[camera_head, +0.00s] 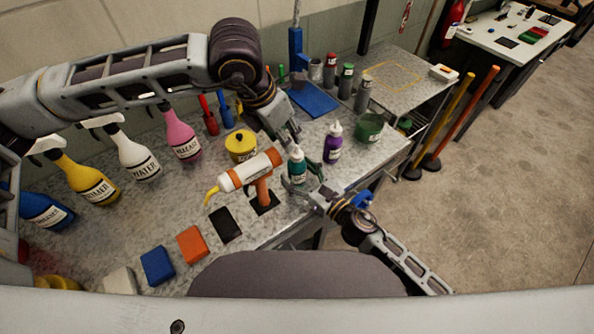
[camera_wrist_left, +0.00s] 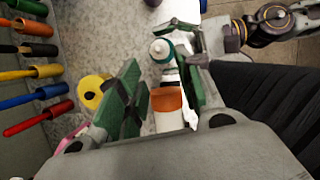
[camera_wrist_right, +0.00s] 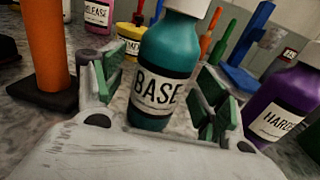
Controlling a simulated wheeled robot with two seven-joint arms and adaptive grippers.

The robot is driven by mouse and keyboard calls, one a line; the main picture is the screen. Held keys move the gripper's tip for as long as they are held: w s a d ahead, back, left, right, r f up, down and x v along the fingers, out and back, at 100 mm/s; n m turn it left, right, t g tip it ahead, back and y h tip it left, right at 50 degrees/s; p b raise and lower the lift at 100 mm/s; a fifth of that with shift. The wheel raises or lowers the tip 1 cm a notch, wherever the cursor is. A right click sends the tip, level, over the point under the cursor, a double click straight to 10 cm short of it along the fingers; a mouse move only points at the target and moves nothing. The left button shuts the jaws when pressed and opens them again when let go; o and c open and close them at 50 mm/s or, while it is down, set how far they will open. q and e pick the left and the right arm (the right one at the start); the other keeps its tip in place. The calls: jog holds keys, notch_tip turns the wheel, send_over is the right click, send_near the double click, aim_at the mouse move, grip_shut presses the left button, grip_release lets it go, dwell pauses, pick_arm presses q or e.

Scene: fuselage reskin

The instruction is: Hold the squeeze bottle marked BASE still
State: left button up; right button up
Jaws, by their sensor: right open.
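The squeeze bottle marked BASE (camera_head: 297,167) is teal with a white cap and stands upright on the grey bench. In the right wrist view the bottle (camera_wrist_right: 162,75) stands between the fingers of my right gripper (camera_head: 316,188), which is open around its lower body. I cannot tell whether a finger touches it. My left gripper (camera_head: 287,132) is open and empty above the bench, just behind the bottle. The left wrist view shows the bottle (camera_wrist_left: 160,50) from above, beyond the left fingers (camera_wrist_left: 160,92).
The purple HARDENER bottle (camera_head: 333,143) stands close to the right of the bottle. A white and orange tool (camera_head: 250,172) is at its left, and a yellow pot (camera_head: 240,146) lies behind that. A green cup (camera_head: 369,128) is at the bench's right edge. Spray bottles (camera_head: 138,157) line the left.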

jog(key=shift+w+a, duration=0.25)
jog(key=shift+w, duration=0.1)
jog(key=c, duration=1.2)
jog(key=shift+c, duration=0.2)
